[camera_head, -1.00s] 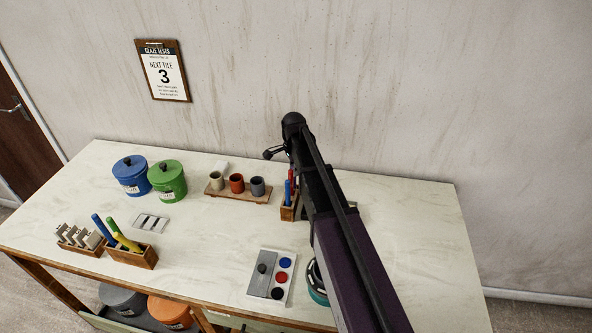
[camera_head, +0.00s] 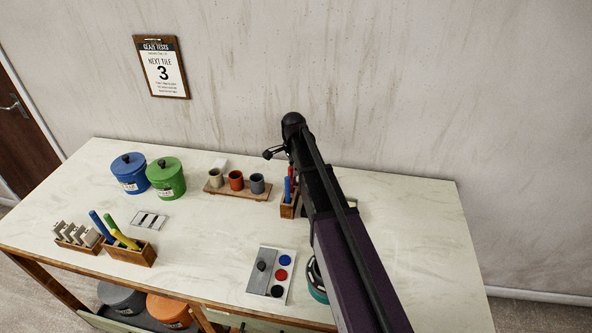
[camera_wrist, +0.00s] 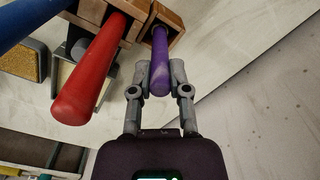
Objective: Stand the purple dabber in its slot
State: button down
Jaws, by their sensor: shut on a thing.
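In the wrist view my gripper (camera_wrist: 160,85) is shut on the purple dabber (camera_wrist: 161,62), with a finger on each side of it. The dabber's far end is at the mouth of an end slot of the wooden rack (camera_wrist: 175,22); how deep it sits I cannot tell. A red dabber (camera_wrist: 92,75) and a blue dabber (camera_wrist: 28,22) stand in the same rack to the left. In the head view the rack (camera_head: 288,211) shows with blue and red dabbers, partly behind my arm. The purple dabber and my gripper are hidden there.
Left of the rack stands a wooden board (camera_head: 238,191) with three small cups. A tray with colour pads (camera_head: 270,275) lies in front. Blue (camera_head: 130,175) and green (camera_head: 166,180) lidded pots stand at the back left. In the wrist view the table is clear right of the rack.

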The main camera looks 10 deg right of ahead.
jog(key=shift+f, duration=0.1)
dwell(0.5)
jog(key=c, duration=0.5)
grip_release()
jog(key=shift+w+r+p, duration=0.15)
jog(key=shift+r+p, duration=1.55)
jog(key=shift+r, duration=0.1)
jog(key=shift+r+p, duration=1.75)
